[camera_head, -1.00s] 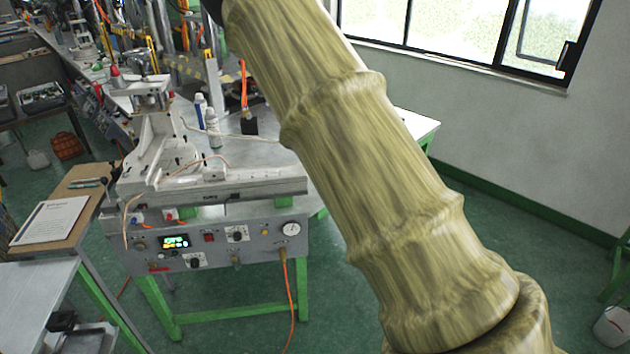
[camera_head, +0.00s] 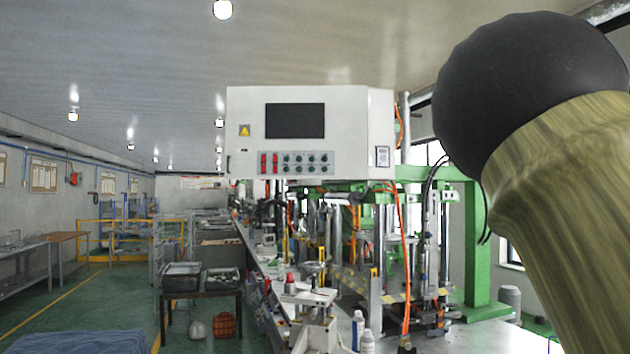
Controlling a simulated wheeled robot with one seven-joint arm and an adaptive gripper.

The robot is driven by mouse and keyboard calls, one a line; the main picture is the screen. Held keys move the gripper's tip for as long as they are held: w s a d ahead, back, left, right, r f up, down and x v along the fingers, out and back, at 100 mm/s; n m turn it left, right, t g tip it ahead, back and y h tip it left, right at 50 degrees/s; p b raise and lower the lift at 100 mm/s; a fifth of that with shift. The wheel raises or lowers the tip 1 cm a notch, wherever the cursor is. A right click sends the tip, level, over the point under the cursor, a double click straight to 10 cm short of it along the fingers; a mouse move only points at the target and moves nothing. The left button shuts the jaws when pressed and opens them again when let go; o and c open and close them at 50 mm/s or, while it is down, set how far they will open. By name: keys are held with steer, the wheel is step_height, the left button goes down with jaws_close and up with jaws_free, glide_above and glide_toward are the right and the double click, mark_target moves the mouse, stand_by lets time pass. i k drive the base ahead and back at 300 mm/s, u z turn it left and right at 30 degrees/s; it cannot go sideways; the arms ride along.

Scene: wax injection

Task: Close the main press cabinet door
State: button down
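The main press cabinet (camera_head: 350,105) is a white box held high above the workbench, near the middle of the head view. Its front door (camera_head: 245,105) carries a dark screen, a yellow warning label and a row of red and green buttons. I see no clear gap at the door's edges, and I cannot tell whether it is fully shut. My arm fills the right side of the view, with a black rounded joint at its top, to the right of the cabinet and apart from it in the picture. My gripper is not in view.
Below the cabinet are the press with green posts (camera_head: 475,240), orange hoses and a cluttered workbench (camera_head: 345,320) with white bottles. A dark table with trays (camera_head: 182,277) and an orange basket (camera_head: 224,325) stand to the left. Open green floor (camera_head: 90,300) lies further left.

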mark_target(304, 122)
steer(key=z, duration=0.15)
steer(key=i, duration=1.55)
steer(key=u, duration=1.1)
steer(key=i, duration=0.95)
steer(key=u, duration=0.8)
